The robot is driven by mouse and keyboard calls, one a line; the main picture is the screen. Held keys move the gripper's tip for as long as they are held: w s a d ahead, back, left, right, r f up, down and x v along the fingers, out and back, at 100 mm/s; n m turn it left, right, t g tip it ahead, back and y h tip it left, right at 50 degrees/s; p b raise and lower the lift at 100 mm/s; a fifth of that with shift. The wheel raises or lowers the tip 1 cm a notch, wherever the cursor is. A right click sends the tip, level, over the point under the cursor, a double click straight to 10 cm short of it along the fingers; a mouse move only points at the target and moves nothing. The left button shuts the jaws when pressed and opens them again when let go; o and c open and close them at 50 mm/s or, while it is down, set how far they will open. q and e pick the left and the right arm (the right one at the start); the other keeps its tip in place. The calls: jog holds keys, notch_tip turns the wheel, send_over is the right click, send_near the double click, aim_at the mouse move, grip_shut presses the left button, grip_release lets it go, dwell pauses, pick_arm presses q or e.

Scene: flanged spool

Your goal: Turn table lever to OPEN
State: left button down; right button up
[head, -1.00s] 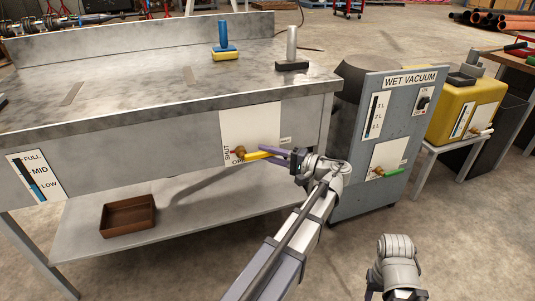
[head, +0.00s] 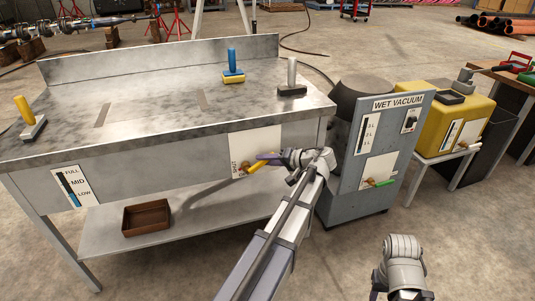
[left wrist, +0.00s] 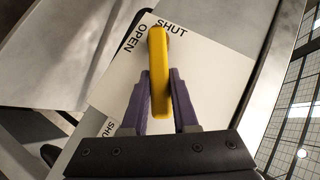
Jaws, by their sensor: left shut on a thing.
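The table lever (head: 254,167) is a yellow handle on a pale plate (head: 264,139) on the table's front, near its right end. Its brown hub is at the plate's lower left, and the handle slants up to the right. My left gripper (head: 268,158) is shut on the handle. In the left wrist view the yellow lever (left wrist: 159,75) sits between the purple fingers of the gripper (left wrist: 160,100). SHUT and OPEN are printed around the pivot end. In the head view OPEN is hidden or too small to read. The right gripper's fingers are out of view.
The metal table (head: 130,95) carries several handled blocks. A brown tray (head: 147,217) sits on its lower shelf. A grey wet vacuum cabinet (head: 375,160) stands close right of my left arm. A yellow tank (head: 440,115) is beyond it. The floor in front is open.

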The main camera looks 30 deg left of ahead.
aim_at(257, 164)
pick_arm(q)
jog(key=s+a+r+n+t+h+p, duration=0.1)
jog(key=p, duration=0.2)
jog(key=s+r+n+t+h+p, duration=0.1)
jog(key=r+h+p, duration=0.1)
jog(key=p, duration=0.1)
jog(key=shift+s+a+n+p, duration=0.3)
jog(key=shift+a+n+p, duration=0.05)
jog(key=shift+a+n, duration=0.05)
jog(key=shift+s+a+r+n+t+h+p, duration=0.15)
jog(key=shift+s+a+n+t+h+p, duration=0.4)
jog(key=shift+t+h+p, duration=0.3)
jog(key=shift+s+a+n+t+h, duration=0.55)
jog(key=shift+s+n+t+h, duration=0.1)
jog(key=shift+t+h, duration=0.3)
jog(key=c, duration=0.7)
grip_release()
jog(key=shift+a, duration=0.1)
jog(key=shift+p, duration=0.3)
jog(key=p+v, duration=0.5)
jog(key=v, duration=0.3)
